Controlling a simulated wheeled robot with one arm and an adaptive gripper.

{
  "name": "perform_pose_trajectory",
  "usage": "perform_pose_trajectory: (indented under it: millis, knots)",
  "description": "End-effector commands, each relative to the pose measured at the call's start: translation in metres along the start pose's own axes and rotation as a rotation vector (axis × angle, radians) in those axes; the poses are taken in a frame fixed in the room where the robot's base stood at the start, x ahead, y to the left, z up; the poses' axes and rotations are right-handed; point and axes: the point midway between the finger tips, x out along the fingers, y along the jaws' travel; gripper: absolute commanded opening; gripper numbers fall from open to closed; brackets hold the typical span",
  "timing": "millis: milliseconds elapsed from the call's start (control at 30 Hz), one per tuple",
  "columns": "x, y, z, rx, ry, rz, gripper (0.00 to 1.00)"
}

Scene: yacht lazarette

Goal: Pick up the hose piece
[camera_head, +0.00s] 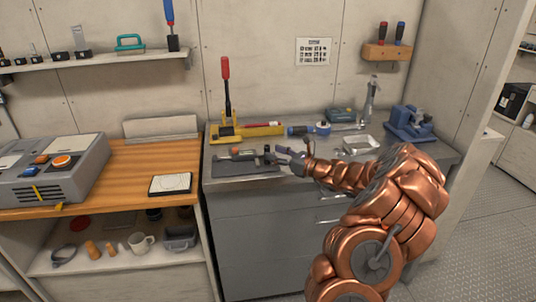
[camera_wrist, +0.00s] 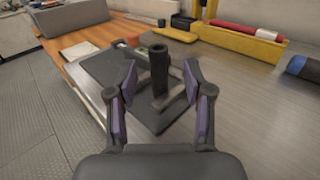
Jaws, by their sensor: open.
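The hose piece appears to be a short, dark, upright tube (camera_wrist: 158,66) in the wrist view. It stands over a dark mat (camera_wrist: 101,68) on the grey counter. My gripper (camera_wrist: 160,82) is open, its purple-padded fingers to either side of the tube, with gaps visible. In the head view my gripper (camera_head: 280,153) is at the right end of the mat (camera_head: 232,169), and the dark tube (camera_head: 267,150) shows small beside it. The tube's lower end is hard to make out among grey parts.
A yellow tool with a red-handled lever (camera_head: 226,90) stands behind the mat. A wooden bench (camera_head: 130,165) adjoins on the left.

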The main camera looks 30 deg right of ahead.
Motion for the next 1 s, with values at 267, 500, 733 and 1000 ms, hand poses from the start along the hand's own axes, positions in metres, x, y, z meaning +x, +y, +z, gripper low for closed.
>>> perform_pose_trajectory:
  millis: [267,500,733,1000]
  knots:
    - [0.034,0.002,0.001,-0.002,-0.001,0.002,0.51]
    - [0.038,0.002,0.000,-0.001,-0.001,0.002,0.51]
    - [0.037,0.002,-0.001,-0.001,-0.001,0.002,0.34]
    - [0.037,0.002,-0.001,-0.001,-0.001,0.002,0.05]
